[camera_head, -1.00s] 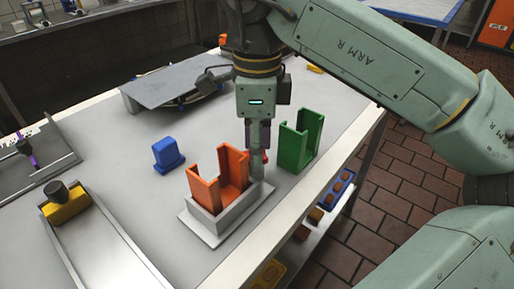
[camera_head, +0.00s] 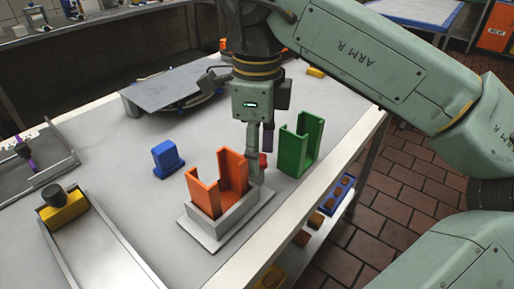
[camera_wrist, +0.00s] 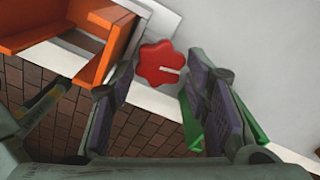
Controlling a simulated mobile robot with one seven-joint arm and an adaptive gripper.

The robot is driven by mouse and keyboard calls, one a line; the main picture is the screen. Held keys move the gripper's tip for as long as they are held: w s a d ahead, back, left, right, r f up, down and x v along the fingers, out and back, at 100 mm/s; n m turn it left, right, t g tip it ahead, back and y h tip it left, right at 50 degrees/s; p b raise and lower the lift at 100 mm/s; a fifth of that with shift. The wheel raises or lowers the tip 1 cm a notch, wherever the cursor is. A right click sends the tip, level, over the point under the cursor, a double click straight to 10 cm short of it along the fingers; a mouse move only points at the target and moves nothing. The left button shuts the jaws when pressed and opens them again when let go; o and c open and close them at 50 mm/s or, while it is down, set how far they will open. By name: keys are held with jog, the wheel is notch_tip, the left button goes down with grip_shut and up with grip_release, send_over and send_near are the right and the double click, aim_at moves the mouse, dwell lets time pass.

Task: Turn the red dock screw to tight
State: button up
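The red dock screw (camera_wrist: 159,65) is a lobed knob with a short white line on its top, pointing right in the wrist view. In the head view only a small part of the screw (camera_head: 263,160) shows behind my finger. It is beside the orange bracket (camera_head: 203,193), which sits in a grey dock (camera_head: 215,232). My gripper (camera_wrist: 156,88) is open, with one finger on each side of the screw in the wrist view. Gaps show between the knob and both fingers. I cannot tell the fingertips' height relative to it.
A green bracket (camera_head: 300,143) stands close to the right of my gripper. A blue block (camera_head: 167,158) stands left of the dock. A yellow block (camera_head: 65,208) sits in a tray at the left. The table edge runs along the right, with a shelf below.

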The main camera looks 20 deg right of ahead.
jog(key=o, duration=0.3)
dwell(0.4)
